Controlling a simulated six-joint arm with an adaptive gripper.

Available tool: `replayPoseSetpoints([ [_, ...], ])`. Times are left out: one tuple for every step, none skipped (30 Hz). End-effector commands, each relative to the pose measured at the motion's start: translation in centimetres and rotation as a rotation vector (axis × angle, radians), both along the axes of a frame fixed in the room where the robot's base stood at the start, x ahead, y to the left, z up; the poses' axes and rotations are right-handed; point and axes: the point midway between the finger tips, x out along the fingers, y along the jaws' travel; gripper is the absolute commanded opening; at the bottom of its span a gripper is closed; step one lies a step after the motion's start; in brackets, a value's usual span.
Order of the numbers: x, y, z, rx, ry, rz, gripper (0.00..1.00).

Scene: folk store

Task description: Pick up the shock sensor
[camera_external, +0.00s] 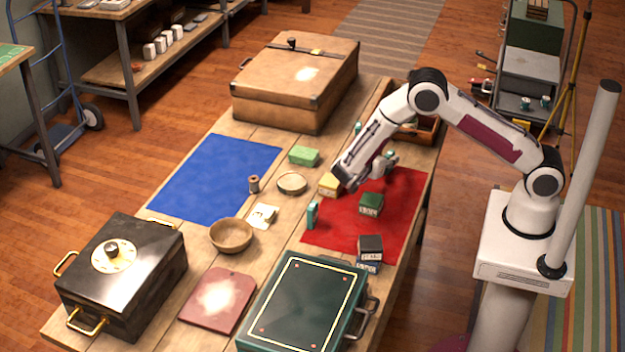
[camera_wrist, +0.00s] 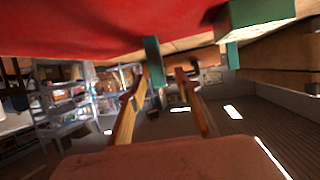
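I cannot tell for sure which object is the shock sensor; no label is readable. Small boxes stand on and near the red mat (camera_external: 340,240): a teal upright one (camera_external: 311,216), a dark green one (camera_external: 371,204) and a dark one with a pale front (camera_external: 369,249). My gripper (camera_external: 345,181) is over the mat's far left part, near a yellow box (camera_external: 329,185). In the wrist view, which looks upside down, my gripper (camera_wrist: 157,79) has its fingers apart with nothing between them. A teal upright piece (camera_wrist: 153,61) shows beyond the fingertips, and a green box (camera_wrist: 256,14) at the upper right.
A brown case (camera_external: 290,85) is at the table's far end, a black safe (camera_external: 120,265) at the near left and a green case (camera_external: 305,305) in front. A bowl (camera_external: 231,236) and a shallow dish (camera_external: 291,184) lie mid-table. The blue mat (camera_external: 215,178) is clear.

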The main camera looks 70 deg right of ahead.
Motion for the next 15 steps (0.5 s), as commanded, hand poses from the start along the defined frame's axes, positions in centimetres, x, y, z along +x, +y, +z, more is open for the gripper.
replayPoseSetpoints([
  [-0.3,-0.6,-0.2,-0.001,0.002,-0.001,0.33],
  [-0.4,-0.9,-0.3,-0.001,0.002,-0.001,0.33],
  [-0.5,-1.3,-0.5,0.001,0.003,-0.001,0.33],
  [-0.6,-1.6,-0.7,0.000,0.002,-0.001,0.33],
  [-0.6,-1.9,-0.8,0.000,0.002,-0.001,0.33],
  [-0.7,-2.2,-0.9,-0.001,0.001,-0.002,0.33],
  [-0.7,-2.4,-1.0,-0.001,0.001,-0.002,0.33],
  [-0.8,-2.5,-1.0,-0.001,0.001,-0.001,0.33],
  [-0.8,-2.7,-1.1,0.000,0.000,-0.001,0.33],
  [-0.8,-2.8,-1.2,0.000,0.000,-0.001,0.33],
  [-0.8,-2.8,-1.2,0.000,0.000,0.000,0.33],
  [-0.8,-2.8,-1.2,0.000,0.000,0.000,0.33],
  [-0.8,-2.9,-1.2,0.000,0.000,0.000,0.33],
  [-0.8,-2.9,-1.2,0.000,0.000,0.000,0.33],
  [-0.8,-2.9,-1.2,0.000,0.000,0.000,0.33],
])
